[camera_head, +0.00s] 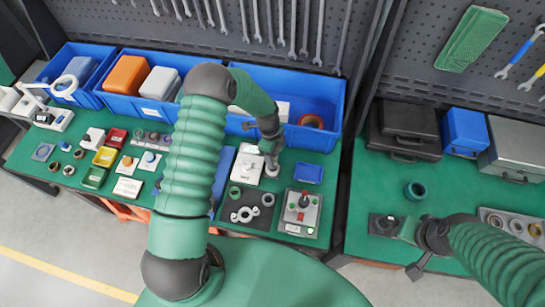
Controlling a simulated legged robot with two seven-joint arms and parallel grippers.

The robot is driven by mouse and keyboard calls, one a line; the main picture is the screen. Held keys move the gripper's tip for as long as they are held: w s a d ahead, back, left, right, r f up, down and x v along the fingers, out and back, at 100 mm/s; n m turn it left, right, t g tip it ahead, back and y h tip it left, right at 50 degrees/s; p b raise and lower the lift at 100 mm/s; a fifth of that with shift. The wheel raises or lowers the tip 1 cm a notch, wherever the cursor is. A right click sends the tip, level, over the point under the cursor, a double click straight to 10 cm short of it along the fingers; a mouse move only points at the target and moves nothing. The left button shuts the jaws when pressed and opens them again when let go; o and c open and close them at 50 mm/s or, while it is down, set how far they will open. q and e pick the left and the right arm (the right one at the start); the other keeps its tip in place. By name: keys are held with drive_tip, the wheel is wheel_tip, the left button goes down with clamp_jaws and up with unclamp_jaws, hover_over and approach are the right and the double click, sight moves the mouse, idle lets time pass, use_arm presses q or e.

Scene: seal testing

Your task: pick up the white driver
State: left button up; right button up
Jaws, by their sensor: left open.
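My left arm reaches up the middle and bends down to the right, with its gripper (271,160) over the green bench. The left gripper is open, and its fingertips are small and dark. A white block-shaped device (247,166) lies just left of and below these fingertips; I cannot tell whether it is the white driver. A pale round part sits right at the fingertips, and contact cannot be told. My right gripper (414,252) is low over the right bench, beside a small dark block (384,225); its jaws are unclear.
Blue bins (308,137) line the back of the left bench. A grey fixture with a red knob (299,214) and a black tray of rings (246,212) stand near the front edge. Many small coloured boxes lie left. The right bench has bare green space around a teal ring (415,190).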

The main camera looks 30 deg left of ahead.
use_arm(q)
drive_tip(key=f, duration=0.1)
drive_tip(key=f+p, duration=0.1)
drive_tip(key=f, duration=0.1)
drive_tip(key=shift+s+d+f, duration=0.15)
drive_tip(key=shift+s+f, duration=0.05)
drive_tip(key=shift+s, duration=0.2)
drive_tip(key=shift+w+f, duration=0.1)
drive_tip(key=shift+f, duration=0.1)
drive_tip(key=shift+a+f, duration=0.1)
drive_tip(key=shift+a, duration=0.3)
drive_tip(key=c, duration=0.6)
drive_tip(key=shift+w+d, duration=0.1)
drive_tip(key=shift+d, duration=0.1)
clamp_jaws()
